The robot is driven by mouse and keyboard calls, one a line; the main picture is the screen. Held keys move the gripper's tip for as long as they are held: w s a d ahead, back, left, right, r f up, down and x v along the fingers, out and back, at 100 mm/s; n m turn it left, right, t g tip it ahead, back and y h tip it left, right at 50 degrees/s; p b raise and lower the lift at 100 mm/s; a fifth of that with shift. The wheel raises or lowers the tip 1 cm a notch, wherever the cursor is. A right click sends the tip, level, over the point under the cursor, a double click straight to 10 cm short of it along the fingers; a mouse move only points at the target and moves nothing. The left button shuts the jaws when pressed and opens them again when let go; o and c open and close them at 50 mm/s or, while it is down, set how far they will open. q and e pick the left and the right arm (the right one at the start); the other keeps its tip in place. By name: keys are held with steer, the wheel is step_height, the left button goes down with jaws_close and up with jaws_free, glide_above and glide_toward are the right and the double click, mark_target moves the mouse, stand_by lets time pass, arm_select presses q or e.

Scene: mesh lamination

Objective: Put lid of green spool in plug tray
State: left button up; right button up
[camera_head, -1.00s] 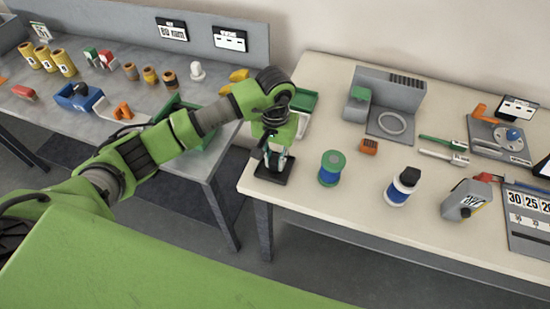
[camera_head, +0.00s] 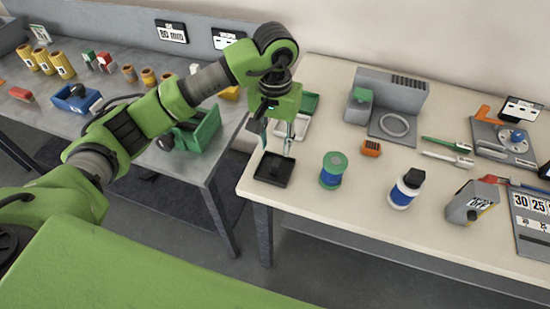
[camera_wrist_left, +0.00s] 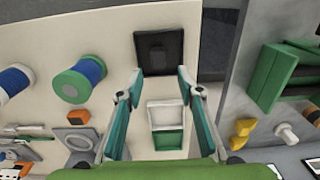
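The green spool (camera_head: 331,170) stands upright on the beige table, with green flanges and a blue winding. It also shows in the left wrist view (camera_wrist_left: 82,80). The plug tray, a small black square tray (camera_head: 262,178), lies near the table's left front corner. My left gripper (camera_head: 277,148) is above and just behind the tray, left of the spool. Its fingers are apart with nothing between them. My right gripper is not in view.
A white-and-green tray (camera_wrist_left: 166,116) lies behind the black tray. The grey table (camera_head: 130,125) at left holds a green bin (camera_head: 200,130).

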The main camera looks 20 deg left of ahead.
mark_target(275, 162)
arm_select(q)
steer(key=shift+r+b, duration=0.35)
steer(key=shift+r, duration=1.65)
